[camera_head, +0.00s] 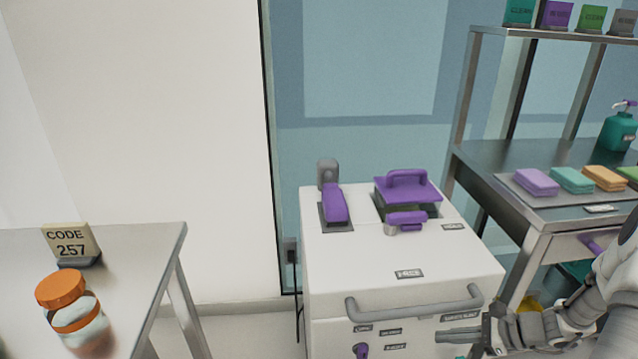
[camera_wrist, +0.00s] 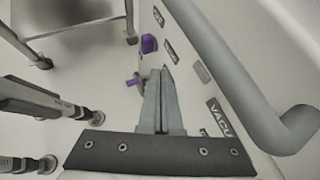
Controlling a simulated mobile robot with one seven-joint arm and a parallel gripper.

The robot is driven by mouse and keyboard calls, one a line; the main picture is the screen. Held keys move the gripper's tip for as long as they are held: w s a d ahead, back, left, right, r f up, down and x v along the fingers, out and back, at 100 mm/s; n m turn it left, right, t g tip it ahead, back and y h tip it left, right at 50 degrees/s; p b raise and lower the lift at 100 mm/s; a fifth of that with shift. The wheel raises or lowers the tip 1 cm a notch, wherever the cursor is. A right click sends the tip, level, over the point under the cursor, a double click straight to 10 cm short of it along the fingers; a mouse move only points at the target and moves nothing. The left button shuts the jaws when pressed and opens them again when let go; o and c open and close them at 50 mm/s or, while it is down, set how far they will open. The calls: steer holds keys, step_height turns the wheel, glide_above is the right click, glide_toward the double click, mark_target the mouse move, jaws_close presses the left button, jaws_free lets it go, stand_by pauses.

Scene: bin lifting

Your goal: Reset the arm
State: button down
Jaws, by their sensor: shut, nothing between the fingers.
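My gripper (camera_head: 462,336) is at the lower right of the head view, in front of the upper front of a white machine (camera_head: 340,265) and just below its grey bar handle (camera_head: 415,308). In the wrist view my gripper (camera_wrist: 160,75) is shut, its two fingers together with nothing between them. They point along the machine's front panel (camera_wrist: 190,60), where labels and purple knobs (camera_wrist: 148,43) show. The grey handle (camera_wrist: 235,70) runs along the right side of that view. I cannot tell whether the fingers touch the panel.
A metal table (camera_head: 150,245) at left holds an orange-lidded jar (camera_head: 75,310) and a "CODE 257" sign (camera_head: 70,243). The machine's top has a purple lever (camera_head: 334,203) and a purple-handled lid (camera_head: 408,188). A steel bench (camera_head: 490,155) with coloured pads stands at right.

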steer(key=s+a+r+n+g+h, duration=0.25)
steer(key=a+r+n, duration=0.45)
steer(key=r, duration=0.4)
steer(key=s+a+r+n+g+h, duration=0.1)
steer(key=s+a+r+n+h, duration=0.1)
steer(key=a+r+n+h, duration=0.5)
steer(key=s+a+r+n+t, duration=0.1)
steer(key=s+r+n+t, duration=0.3)
steer(key=s+r+n, duration=0.65)
step_height(320, 180, up, 22)
steer(key=s+m+p, duration=0.1)
steer(key=m+p, duration=0.1)
steer(key=p, duration=1.9)
steer(key=shift+s+d+r, duration=0.15)
steer(key=shift+s+r, duration=0.05)
steer(key=shift+r, duration=0.05)
